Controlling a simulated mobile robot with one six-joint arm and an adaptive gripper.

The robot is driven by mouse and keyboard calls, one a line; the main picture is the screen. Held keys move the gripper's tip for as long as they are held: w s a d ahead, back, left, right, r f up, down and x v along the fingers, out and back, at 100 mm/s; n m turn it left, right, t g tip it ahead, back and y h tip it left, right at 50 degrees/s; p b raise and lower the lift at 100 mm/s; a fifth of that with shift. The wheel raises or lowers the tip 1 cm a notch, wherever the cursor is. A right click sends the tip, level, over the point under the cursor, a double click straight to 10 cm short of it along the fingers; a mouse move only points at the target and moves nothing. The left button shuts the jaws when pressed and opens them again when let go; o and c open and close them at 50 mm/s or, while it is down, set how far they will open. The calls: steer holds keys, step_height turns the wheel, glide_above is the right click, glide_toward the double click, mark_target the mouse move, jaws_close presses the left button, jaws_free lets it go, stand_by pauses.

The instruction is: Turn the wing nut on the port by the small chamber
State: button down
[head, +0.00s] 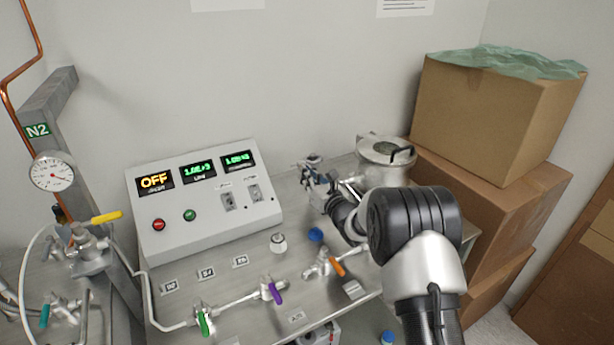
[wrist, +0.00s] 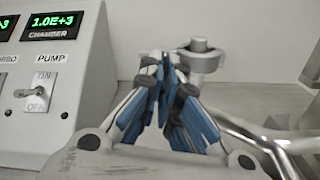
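The small chamber (head: 372,154) is a round metal pot with a lid and a black handle, behind my arm in the head view. The clamped port (head: 312,168) stands to its left. In the wrist view a metal clamp ring with a round knob (wrist: 199,46) shows just beyond my fingertips. My gripper (head: 333,184) is at the port. Its blue-padded fingers (wrist: 167,70) come close together at the tips, left of the ring. The wing nut is hidden behind or between the tips; I cannot tell whether they hold it.
The control box (head: 205,200) with lit displays stands left of the port. Metal pipes (wrist: 255,140) run close on the right in the wrist view. Valves with green, purple and orange handles (head: 337,267) lie in front. Cardboard boxes (head: 490,110) are stacked right of the chamber.

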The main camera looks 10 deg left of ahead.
steer(key=shift+n, duration=0.6)
steer(key=c, duration=1.8)
jaws_free()
steer(key=shift+c, duration=0.2)
steer(key=shift+d, duration=0.1)
steer(key=v, duration=1.2)
steer(key=shift+w, duration=0.1)
